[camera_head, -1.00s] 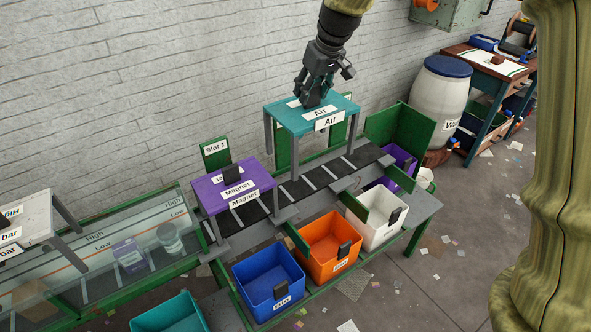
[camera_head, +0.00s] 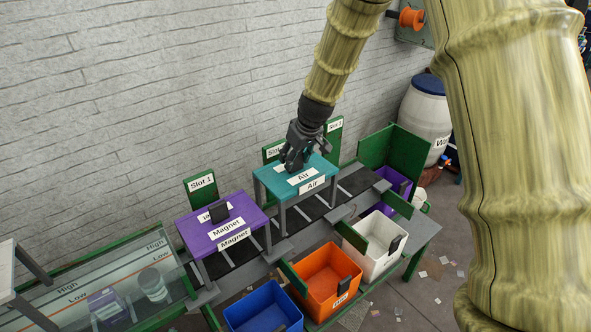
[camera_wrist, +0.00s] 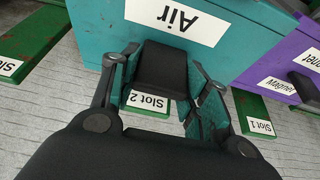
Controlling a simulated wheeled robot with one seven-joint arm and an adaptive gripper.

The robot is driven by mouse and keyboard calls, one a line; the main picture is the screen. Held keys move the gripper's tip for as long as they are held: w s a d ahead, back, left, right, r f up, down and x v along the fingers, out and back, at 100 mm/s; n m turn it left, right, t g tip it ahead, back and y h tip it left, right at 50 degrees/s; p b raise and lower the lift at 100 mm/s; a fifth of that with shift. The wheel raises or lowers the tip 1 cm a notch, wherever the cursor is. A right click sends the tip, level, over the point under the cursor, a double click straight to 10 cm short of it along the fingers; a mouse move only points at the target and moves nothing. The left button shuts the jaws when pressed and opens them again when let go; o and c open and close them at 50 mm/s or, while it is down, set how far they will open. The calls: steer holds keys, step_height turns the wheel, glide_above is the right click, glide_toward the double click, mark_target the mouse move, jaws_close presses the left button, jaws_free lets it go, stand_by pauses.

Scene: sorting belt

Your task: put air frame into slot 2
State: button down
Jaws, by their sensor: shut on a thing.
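The air frame (camera_head: 265,181) is a teal table-like frame with grey legs and white "Air" labels; it also shows in the wrist view (camera_wrist: 225,62). My gripper (camera_head: 295,160) is above it, shut on its black handle (camera_wrist: 166,68). The frame is over the belt, right of the purple magnet frame. A green post with a "Slot 2" label (camera_wrist: 147,102) shows just beyond the handle in the wrist view. In the head view that post is partly hidden behind the air frame. I cannot tell whether the legs rest on the belt's side rails.
The purple magnet frame (camera_head: 207,238) stands at the Slot 1 post (camera_head: 201,185). A Slot 3 post (camera_head: 334,127) is at the right. Orange (camera_head: 338,300), white (camera_head: 376,262) and blue bins line the front. A tall green panel (camera_head: 407,150) stands at the belt's right end.

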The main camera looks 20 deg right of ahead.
mark_target(297, 165)
steer(key=shift+f+p, duration=0.65)
steer(key=shift+f, duration=1.65)
steer(key=c, duration=0.7)
jaws_free()
steer(key=shift+f, duration=0.1)
steer(key=shift+c, duration=0.2)
steer(key=b+v, duration=0.3)
steer(key=v, duration=0.9)
